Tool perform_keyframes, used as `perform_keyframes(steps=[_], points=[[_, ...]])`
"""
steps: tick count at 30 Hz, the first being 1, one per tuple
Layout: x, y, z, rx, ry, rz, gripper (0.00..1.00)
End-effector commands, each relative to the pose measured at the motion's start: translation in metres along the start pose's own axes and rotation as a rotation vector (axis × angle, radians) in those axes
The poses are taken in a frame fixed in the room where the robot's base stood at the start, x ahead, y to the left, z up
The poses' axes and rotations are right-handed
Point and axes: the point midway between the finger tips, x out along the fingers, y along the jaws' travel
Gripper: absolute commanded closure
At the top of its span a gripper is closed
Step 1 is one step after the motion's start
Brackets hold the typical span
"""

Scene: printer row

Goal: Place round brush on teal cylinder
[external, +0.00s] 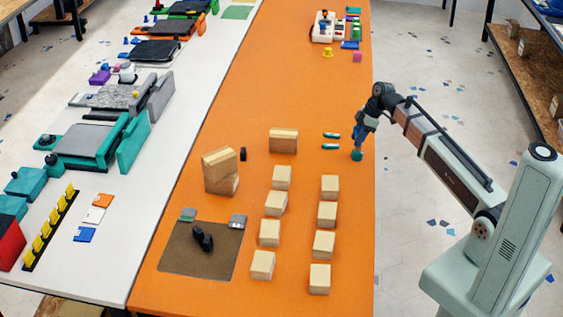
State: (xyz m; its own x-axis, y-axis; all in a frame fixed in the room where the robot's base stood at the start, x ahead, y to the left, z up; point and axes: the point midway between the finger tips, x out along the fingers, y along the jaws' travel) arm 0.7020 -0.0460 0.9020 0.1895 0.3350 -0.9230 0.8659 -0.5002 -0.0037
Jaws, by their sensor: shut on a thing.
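My gripper (361,128) points down above the right edge of the orange table. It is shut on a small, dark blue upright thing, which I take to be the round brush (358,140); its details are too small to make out. The teal cylinder (357,155) stands on the table directly below it. The brush's lower end meets the cylinder's top in the picture, but I cannot tell whether they touch. The fingertips are hard to separate from the brush.
Two teal-and-white pieces (331,135) lie left of the cylinder. Several wooden blocks (330,187) stand in two columns in front, with larger boxes (283,140) to the left. A white tray (322,27) of small items is at the back. The mid-back of the orange table (270,80) is clear.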

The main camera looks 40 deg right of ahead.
Motion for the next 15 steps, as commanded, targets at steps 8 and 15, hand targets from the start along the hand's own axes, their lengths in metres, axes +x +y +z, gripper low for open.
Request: perform_keyframes(steps=[8,15], points=[[0.0021,0.0003,0.0008,0.000,0.000,0.001,0.95],[0.0047,0.0004,0.0018,0.000,0.001,0.002,0.59]])
